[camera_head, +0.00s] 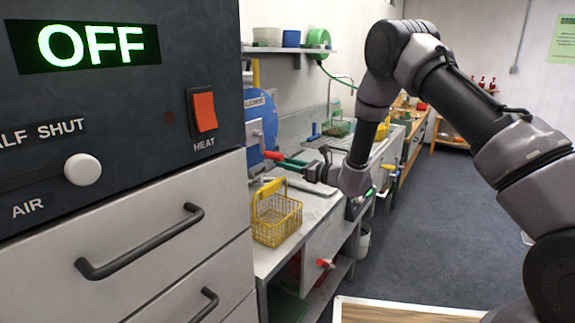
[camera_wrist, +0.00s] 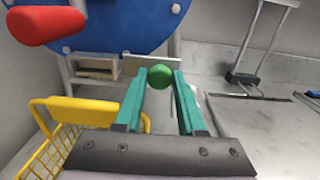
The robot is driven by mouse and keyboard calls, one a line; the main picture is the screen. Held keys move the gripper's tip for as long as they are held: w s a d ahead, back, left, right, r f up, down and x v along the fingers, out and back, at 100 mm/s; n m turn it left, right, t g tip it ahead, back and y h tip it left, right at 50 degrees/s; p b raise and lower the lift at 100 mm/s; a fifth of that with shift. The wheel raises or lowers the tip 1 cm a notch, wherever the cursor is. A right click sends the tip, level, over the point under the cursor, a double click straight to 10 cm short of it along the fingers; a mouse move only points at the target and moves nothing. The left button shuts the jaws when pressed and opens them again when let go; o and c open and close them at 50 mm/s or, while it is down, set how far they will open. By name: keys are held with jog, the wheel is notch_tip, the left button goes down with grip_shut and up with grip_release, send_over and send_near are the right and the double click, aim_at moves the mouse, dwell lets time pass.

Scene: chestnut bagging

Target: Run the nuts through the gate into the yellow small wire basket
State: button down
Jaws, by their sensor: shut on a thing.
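My gripper (camera_wrist: 158,78) is shut on a green ball-shaped knob (camera_wrist: 158,76), held between the tips of its teal fingers. A pale flat plate (camera_wrist: 136,60) lies just behind the knob; I cannot tell if this is the gate. The yellow small wire basket (camera_head: 277,218) stands on the worktop, below and left of my gripper (camera_head: 297,162). In the wrist view the basket (camera_wrist: 72,112) is at lower left, under a small outlet (camera_wrist: 94,68) of the blue drum (camera_wrist: 125,22). Its inside is mostly hidden, and I see no nuts.
A red handle (camera_wrist: 46,22) sticks out from the drum, close to my gripper. A dark control panel (camera_head: 120,85) reading OFF, with a red heat switch (camera_head: 204,112), stands at left. A wire-handled tool (camera_wrist: 262,50) lies right.

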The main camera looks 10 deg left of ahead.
jog(key=w+d, duration=0.2)
jog(key=w, duration=0.3)
jog(key=shift+w+d, duration=0.2)
jog(key=shift+w, duration=0.05)
jog(key=c, duration=0.5)
grip_release()
jog(key=shift+w, duration=0.1)
jog(key=v, duration=1)
jog(key=shift+s+d, duration=0.25)
jog(key=shift+d, duration=0.05)
